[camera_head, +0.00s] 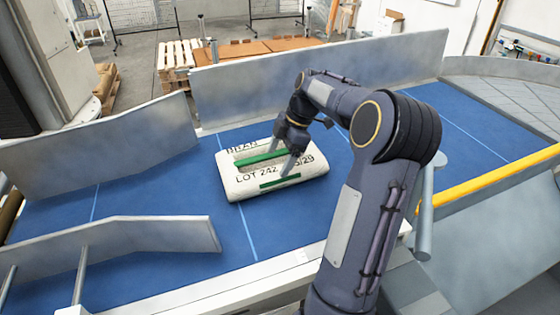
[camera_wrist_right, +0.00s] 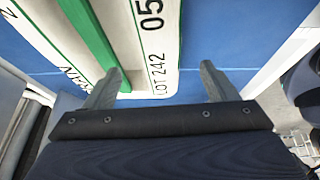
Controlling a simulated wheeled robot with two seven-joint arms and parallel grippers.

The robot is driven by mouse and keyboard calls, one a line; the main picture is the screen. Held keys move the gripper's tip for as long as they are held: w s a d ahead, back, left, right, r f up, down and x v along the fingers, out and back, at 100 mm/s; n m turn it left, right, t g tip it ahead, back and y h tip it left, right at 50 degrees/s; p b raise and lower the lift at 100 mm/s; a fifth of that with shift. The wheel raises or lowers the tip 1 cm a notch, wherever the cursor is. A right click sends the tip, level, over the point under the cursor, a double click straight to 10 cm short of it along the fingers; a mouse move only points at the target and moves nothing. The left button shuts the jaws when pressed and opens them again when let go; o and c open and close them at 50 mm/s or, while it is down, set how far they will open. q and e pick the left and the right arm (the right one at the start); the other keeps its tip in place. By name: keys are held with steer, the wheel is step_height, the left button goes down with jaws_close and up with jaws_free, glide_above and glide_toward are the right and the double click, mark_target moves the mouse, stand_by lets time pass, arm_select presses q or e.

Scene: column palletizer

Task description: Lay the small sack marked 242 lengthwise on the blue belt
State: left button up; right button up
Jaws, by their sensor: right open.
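The white sack (camera_head: 235,184) with green stripes and black print reading "LOT 242" lies flat on the blue belt (camera_head: 180,260), its long side running roughly along the belt. My right gripper (camera_head: 283,150) is over the right part of the sack's top, pointing down, with its fingers apart. In the right wrist view the open fingers (camera_wrist_right: 160,72) are at the edge of the sack (camera_wrist_right: 155,45), on either side of the "LOT 242" print. I cannot tell whether a finger touches it. My left gripper is not in view.
Grey metal guide walls stand behind the belt (camera_head: 320,75), at the left (camera_head: 100,150) and at the front left (camera_head: 150,235). A yellow rail (camera_head: 500,182) is at the right. The belt is clear on both sides of the sack.

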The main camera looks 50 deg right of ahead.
step_height(320, 180, up, 6)
steer(key=shift+f, duration=0.25)
stand_by(0.4)
stand_by(0.5)
